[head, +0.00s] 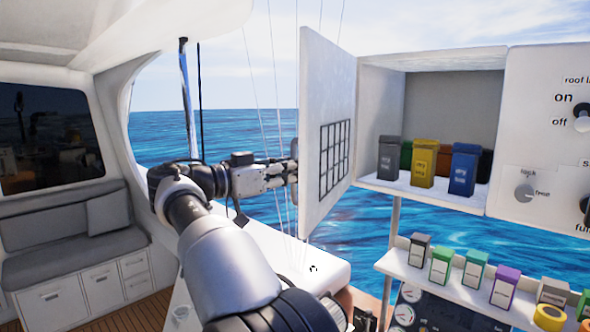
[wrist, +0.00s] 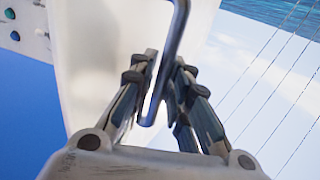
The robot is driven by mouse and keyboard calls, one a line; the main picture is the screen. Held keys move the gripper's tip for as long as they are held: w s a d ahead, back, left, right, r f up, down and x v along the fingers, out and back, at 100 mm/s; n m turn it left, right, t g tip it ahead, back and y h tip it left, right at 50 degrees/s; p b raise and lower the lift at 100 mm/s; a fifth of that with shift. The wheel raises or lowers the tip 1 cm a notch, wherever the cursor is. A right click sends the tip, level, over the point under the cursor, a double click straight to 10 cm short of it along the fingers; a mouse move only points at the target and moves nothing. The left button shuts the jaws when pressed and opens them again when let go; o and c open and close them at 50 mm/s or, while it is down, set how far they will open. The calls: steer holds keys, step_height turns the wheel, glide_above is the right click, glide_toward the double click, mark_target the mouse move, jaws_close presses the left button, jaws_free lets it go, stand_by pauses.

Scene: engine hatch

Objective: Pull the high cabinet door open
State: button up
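The high cabinet door (head: 327,125) is a white panel with a dark grid on its inner face. It stands wide open, swung out to the left of the cabinet (head: 444,62). In the wrist view, the fingers of my gripper (wrist: 165,68) close in from both sides around a dark grey bar handle (wrist: 174,40). The handle's lower end shows between the fingers. The white door surface (wrist: 100,45) lies behind it.
Inside the cabinet stand grey, yellow and blue boxes (head: 462,170), with others behind. A lower shelf (head: 405,263) carries several small boxes. A switch panel (head: 545,130) adjoins the cabinet at right. A grey sofa (head: 70,235) is at left. Thin lines run behind my gripper.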

steer(key=shift+o, duration=1.4)
steer(key=shift+w+d, duration=0.15)
steer(key=shift+d, duration=0.1)
steer(key=v, duration=1.2)
